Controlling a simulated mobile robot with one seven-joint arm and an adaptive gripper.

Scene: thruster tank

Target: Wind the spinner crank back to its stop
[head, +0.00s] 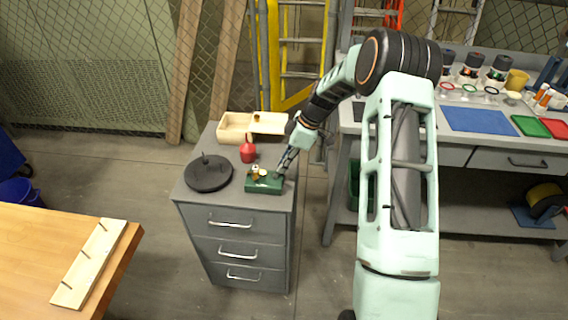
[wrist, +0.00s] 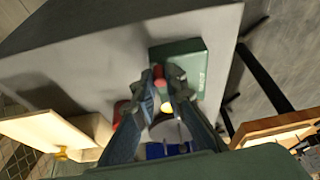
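The spinner is a green box (head: 264,186) on top of the grey drawer cabinet, with brass-coloured parts on its upper face. It also shows in the wrist view (wrist: 192,58), beyond my fingers. My gripper (head: 282,168) is at the box's right end, pointing down. In the wrist view my gripper (wrist: 160,80) has its fingertips drawn close on both sides of a small red knob (wrist: 158,74), which looks like the crank's handle. The fingers seem to touch it. In the head view my fingers hide the knob, and the crank arm is hard to make out.
A workbench (head: 480,145) with jars and mats is on the right; a wooden table (head: 40,235) is front left.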

